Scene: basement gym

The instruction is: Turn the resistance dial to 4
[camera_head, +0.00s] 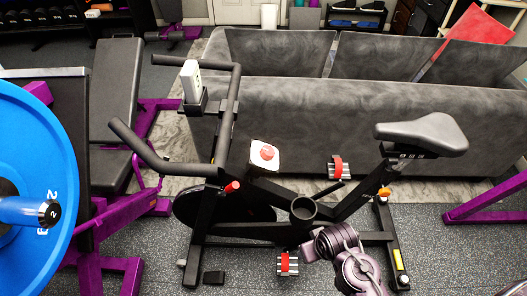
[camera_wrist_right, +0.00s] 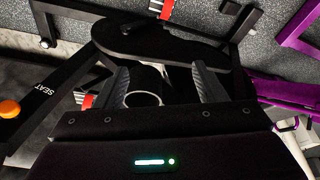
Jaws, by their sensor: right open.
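The resistance dial looks to be the round red knob (camera_head: 265,153) on a white square plate (camera_head: 257,166), on the frame of the black exercise bike (camera_head: 205,230). Any numbers on it are too small to read. My right arm comes in at the bottom of the head view, below and to the right of the dial, near the bike's cup holder (camera_head: 302,208); its fingertips are not clear there. In the right wrist view my right gripper (camera_wrist_right: 162,76) is open and empty, with bike parts beyond its fingers. The dial cannot be made out there. My left gripper is not in view.
The bike has a handlebar (camera_head: 170,165) at left, a saddle (camera_head: 424,134) at right and red-strapped pedals (camera_head: 288,264). A smaller red knob (camera_head: 232,186) sits on its frame. A grey sofa (camera_head: 330,115) stands behind. A blue weight plate (camera_head: 45,170) is at left.

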